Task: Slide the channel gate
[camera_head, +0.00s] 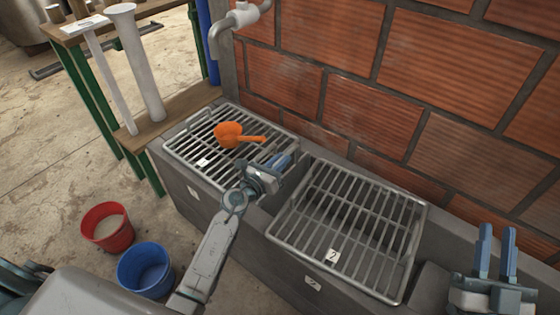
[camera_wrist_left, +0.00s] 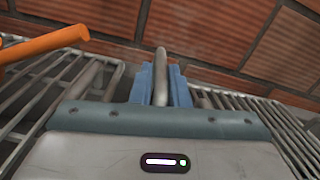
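My left gripper (camera_head: 281,162) is over the gap between the two grates, by the brick wall. In the left wrist view its blue fingers (camera_wrist_left: 161,85) close on both sides of an upright grey rounded bar (camera_wrist_left: 160,62), with no clear space between. The bar looks like the handle of the channel gate. The rest of the gate is hidden behind my gripper and wrist, so I cannot tell how far it is slid. My right gripper (camera_head: 496,252) is open and empty at the lower right, above the trough's right end.
A left grate (camera_head: 187,148) holds an orange scoop (camera_head: 229,134), also in the left wrist view (camera_wrist_left: 40,45). A right grate (camera_head: 350,225) lies beside my left arm. A tap (camera_head: 232,22) juts from the brick wall (camera_head: 345,105). Red (camera_head: 106,230) and blue (camera_head: 145,272) buckets stand on the floor.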

